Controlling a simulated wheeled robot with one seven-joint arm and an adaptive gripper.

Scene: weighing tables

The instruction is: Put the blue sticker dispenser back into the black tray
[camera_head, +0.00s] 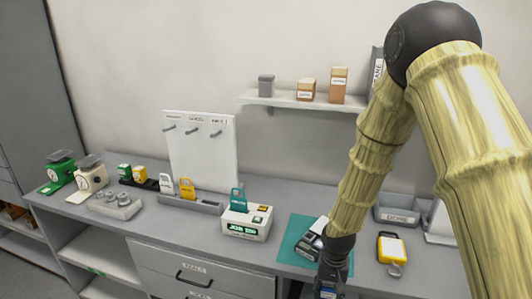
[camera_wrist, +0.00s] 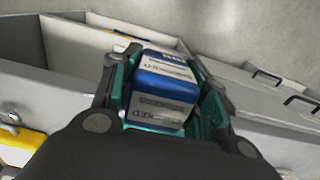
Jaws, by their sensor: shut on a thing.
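The blue sticker dispenser (camera_wrist: 162,95) is blue and white with printed labels. In the wrist view it sits between the teal-lined fingers of my gripper (camera_wrist: 170,105), which is shut on it. In the head view my gripper (camera_head: 329,284) is low at the bottom edge, in front of the table, and the dispenser there is small and partly cut off. The black tray (camera_head: 140,184) is on the table at the far left, well away from my gripper.
Green and cream scales (camera_head: 60,172) stand left of the tray, with a grey weight block (camera_head: 115,205) in front. A white display device (camera_head: 246,222) and a teal mat (camera_head: 290,245) lie between tray and arm. A grey bin (camera_head: 398,212) stands at right.

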